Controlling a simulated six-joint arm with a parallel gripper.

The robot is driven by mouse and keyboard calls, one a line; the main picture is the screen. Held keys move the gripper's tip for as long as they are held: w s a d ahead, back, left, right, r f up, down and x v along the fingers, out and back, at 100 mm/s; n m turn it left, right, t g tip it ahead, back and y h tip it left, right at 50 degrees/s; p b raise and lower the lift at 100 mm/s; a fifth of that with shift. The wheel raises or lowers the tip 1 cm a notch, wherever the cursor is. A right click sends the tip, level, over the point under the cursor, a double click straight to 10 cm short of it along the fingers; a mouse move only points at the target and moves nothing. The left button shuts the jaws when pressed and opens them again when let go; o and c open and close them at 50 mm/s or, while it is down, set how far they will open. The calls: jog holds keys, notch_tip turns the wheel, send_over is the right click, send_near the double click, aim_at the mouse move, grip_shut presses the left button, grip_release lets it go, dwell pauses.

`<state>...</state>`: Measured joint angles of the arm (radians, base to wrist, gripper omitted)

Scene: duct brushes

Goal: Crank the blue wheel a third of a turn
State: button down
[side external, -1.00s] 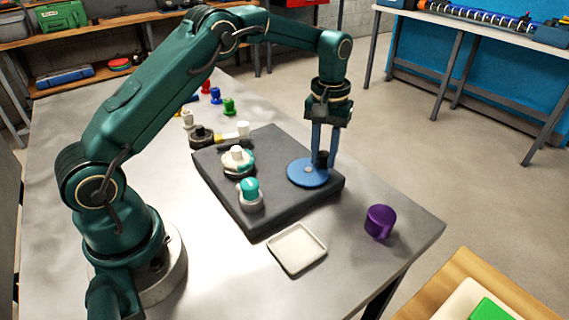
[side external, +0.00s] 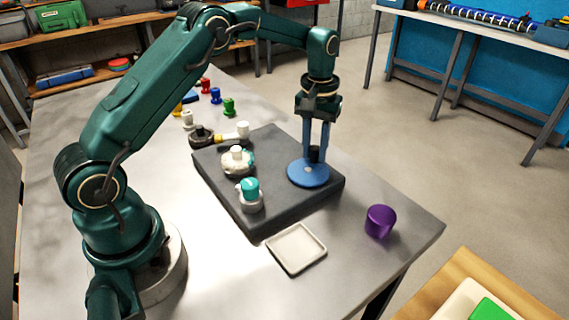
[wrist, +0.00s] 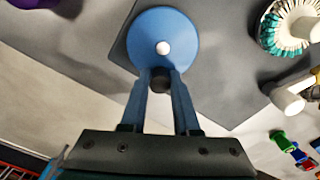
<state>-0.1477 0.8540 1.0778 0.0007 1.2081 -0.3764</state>
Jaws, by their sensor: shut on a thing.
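The blue wheel (side external: 307,175) lies flat on the dark grey board (side external: 272,207), near its right end. A black upright handle (side external: 314,154) stands near the wheel's rim, on its far side in the side view. My gripper (side external: 315,150) points down from above with its blue fingers shut on this handle. In the wrist view the blue wheel (wrist: 163,40) shows a pale hub at its centre, and the black handle (wrist: 160,80) sits between the fingertips of my gripper (wrist: 161,78).
On the board are a white-and-teal brush (side external: 237,160) and a teal-topped knob (side external: 250,193). A purple mug (side external: 380,221) and a pale square tray (side external: 297,249) stand near the table's front edge. Several small coloured pieces, including a green one (side external: 229,107), stand behind the board.

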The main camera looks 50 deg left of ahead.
jog(key=c, duration=0.8)
grip_release()
jog(key=shift+s, duration=0.1)
jog(key=shift+r, duration=3.5)
